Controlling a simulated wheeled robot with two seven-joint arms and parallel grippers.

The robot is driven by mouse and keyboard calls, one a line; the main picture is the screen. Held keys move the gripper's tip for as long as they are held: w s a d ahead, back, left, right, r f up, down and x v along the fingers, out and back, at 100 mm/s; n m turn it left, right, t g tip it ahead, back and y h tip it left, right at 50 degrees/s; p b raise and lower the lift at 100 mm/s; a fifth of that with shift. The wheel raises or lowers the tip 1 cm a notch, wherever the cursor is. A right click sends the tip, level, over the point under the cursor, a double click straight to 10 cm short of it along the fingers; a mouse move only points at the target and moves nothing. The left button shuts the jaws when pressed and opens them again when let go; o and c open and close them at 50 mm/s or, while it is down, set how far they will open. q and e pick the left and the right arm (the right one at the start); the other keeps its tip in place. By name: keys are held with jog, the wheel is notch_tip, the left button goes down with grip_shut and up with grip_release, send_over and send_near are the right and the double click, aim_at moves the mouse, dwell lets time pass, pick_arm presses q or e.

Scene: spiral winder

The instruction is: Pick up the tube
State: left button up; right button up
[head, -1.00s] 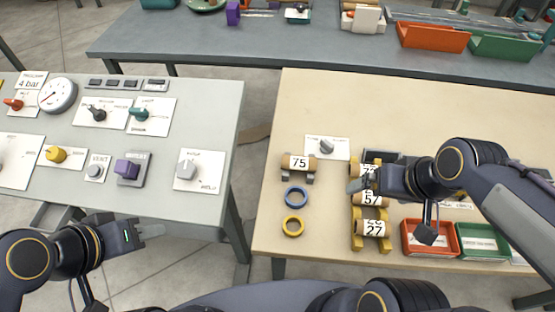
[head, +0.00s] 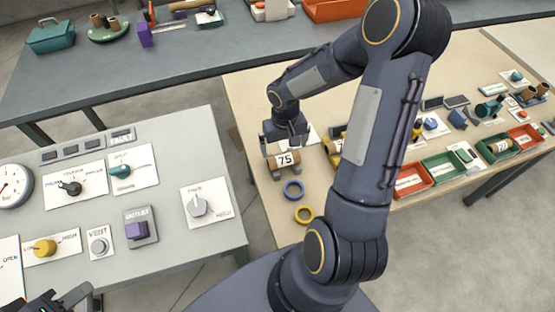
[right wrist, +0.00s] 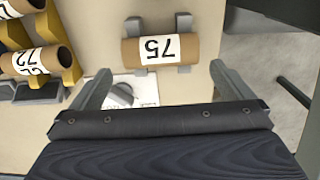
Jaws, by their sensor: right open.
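A brown cardboard tube labelled 75 (head: 285,160) lies level on two grey supports at the near left of the beige table. It also shows at the top of the right wrist view (right wrist: 198,49), with its label upside down. My right gripper (head: 287,142) is open and empty, close above the tube. In the right wrist view its two fingers (right wrist: 160,75) are spread about as wide as the tube is long, and the tube lies just beyond their tips. My left gripper (head: 75,298) is at the bottom left edge, partly cut off; its opening is unclear.
More labelled tubes (right wrist: 38,60) sit on a yellow rack beside the tube. A blue ring (head: 293,182) and a yellow ring (head: 304,207) lie in front of it. Red (head: 413,190) and green (head: 442,178) trays stand to the right. A grey control table (head: 170,262) is at left.

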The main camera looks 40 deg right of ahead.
aim_at(284, 156)
notch_tip(284, 156, down, 6)
jog(key=b, duration=0.3)
jog(key=shift+f, duration=0.15)
pick_arm(q)
notch_tip(284, 156, down, 4)
jog(key=shift+r, duration=0.1)
pick_arm(e)
jog(key=shift+a, duration=0.1)
jog(key=c, duration=0.7)
jog(key=shift+r+p, duration=0.3)
jog(key=shift+r, duration=0.35)
notch_tip(284, 156, up, 3)
jog(key=shift+f+p, duration=0.15)
jog(key=shift+p, duration=0.9)
pick_arm(q)
notch_tip(284, 156, up, 6)
jog(key=p, duration=0.3)
jog(key=shift+r+p, duration=0.25)
jog(key=shift+p, duration=0.1)
pick_arm(e)
jog(key=s+r, duration=0.3)
jog(key=s, duration=0.1)
jog(key=s+a+r, duration=0.1)
jog(key=s+r, duration=0.2)
jog(key=s, duration=0.2)
jog(key=s+a+r, duration=0.1)
jog(key=s+r, duration=0.2)
jog(key=s, duration=0.2)
jog(key=shift+r, duration=0.15)
